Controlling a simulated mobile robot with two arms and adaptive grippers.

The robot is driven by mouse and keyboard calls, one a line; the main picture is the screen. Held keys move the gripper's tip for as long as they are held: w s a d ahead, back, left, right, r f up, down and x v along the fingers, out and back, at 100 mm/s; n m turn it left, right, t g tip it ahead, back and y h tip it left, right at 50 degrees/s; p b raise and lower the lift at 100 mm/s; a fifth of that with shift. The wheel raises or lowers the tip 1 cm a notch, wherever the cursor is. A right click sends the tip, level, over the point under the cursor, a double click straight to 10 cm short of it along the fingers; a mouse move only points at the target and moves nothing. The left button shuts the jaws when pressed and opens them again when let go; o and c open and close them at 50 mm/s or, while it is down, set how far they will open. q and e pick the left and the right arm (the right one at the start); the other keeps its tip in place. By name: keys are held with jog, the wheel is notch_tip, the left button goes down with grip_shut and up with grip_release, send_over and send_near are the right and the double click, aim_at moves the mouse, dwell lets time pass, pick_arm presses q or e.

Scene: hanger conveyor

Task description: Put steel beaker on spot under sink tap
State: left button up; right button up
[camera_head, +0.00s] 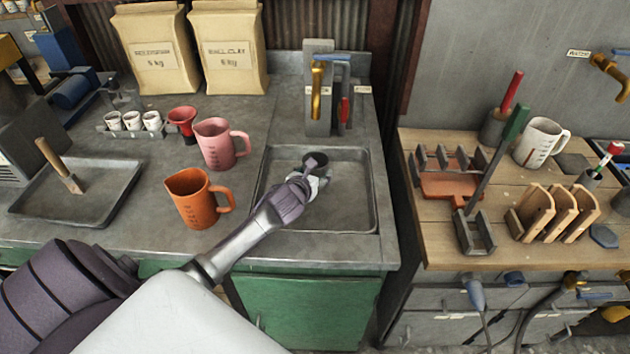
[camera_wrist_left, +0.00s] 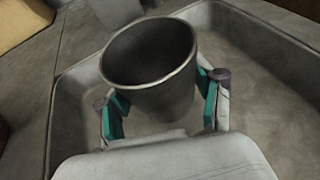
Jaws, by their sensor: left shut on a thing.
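The steel beaker (camera_wrist_left: 152,88) is dark grey and upright between the teal pads of my left gripper (camera_wrist_left: 163,108) in the left wrist view. My left gripper (camera_head: 308,184) is shut on it over the sink (camera_head: 377,205) in the head view. Only the dark top of the beaker (camera_head: 315,160) shows there, the rest being hidden by the gripper. The sink tap (camera_head: 317,92) has a brass spout at the back of the sink, behind the beaker. Whether the beaker touches the sink floor cannot be told. The spot under the tap cannot be made out. My right gripper is not in view.
An orange jug (camera_head: 193,200) and a pink jug (camera_head: 214,146) stand left of the sink, close to my left arm. A wooden bench (camera_head: 560,262) with racks and a white jug (camera_head: 538,143) stands to the right.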

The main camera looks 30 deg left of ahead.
pick_arm(q)
jog(key=shift+f, duration=1.65)
jog(key=shift+f, duration=0.15)
jog(key=o, duration=1.4)
jog(key=shift+c, duration=0.2)
jog(key=shift+s+d+r, duration=0.1)
jog(key=shift+s+r, duration=0.05)
jog(key=shift+r, duration=0.05)
jog(key=v, duration=1.2)
